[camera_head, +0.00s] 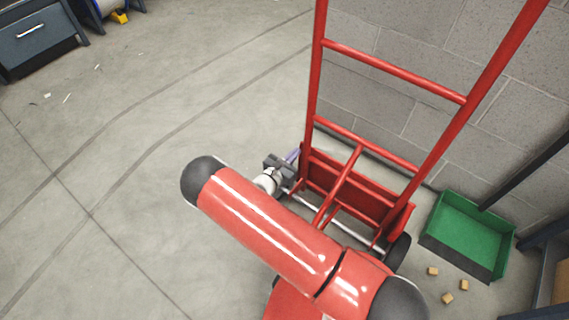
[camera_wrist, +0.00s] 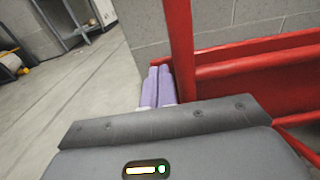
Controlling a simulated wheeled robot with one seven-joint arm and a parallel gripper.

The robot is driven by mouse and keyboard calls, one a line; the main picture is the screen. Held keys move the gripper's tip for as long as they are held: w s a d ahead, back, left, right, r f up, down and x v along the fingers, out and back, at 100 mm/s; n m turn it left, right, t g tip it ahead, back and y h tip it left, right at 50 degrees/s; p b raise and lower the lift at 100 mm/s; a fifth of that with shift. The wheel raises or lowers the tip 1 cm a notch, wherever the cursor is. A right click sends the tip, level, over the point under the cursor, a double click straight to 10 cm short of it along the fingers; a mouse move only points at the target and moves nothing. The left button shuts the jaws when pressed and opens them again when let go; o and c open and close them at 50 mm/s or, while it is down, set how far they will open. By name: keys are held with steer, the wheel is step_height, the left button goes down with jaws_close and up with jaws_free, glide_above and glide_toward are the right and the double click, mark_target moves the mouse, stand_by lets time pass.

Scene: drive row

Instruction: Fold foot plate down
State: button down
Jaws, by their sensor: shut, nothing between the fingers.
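A red hand truck (camera_head: 393,69) stands upright by a block wall. Its red foot plate (camera_head: 357,188) shows low in the frame, folded up against it. In the wrist view the red panel (camera_wrist: 265,78) lies to the right of a red upright. My gripper (camera_head: 293,156) is low at the truck's left upright, its purple fingers close beside it. In the wrist view the fingers (camera_wrist: 158,83) are shut together and empty, just left of the upright. I cannot tell whether they touch it. My red arm hides part of the truck's lower end and one wheel.
A green dustpan (camera_head: 468,235) lies right of the truck, with several small tan blocks (camera_head: 447,298) on the floor before it. The grey block wall (camera_head: 425,120) is close behind. A dark cabinet (camera_head: 38,38) stands far left.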

steer(key=shift+x, duration=1.25)
steer(key=shift+b+x, duration=0.45)
steer(key=shift+x, duration=1.3)
steer(key=shift+r, duration=0.1)
steer(key=shift+s+a, duration=0.15)
steer(key=r+v, duration=0.1)
steer(key=v, duration=1.2)
steer(key=shift+s+r, duration=0.2)
steer(key=shift+r, duration=0.2)
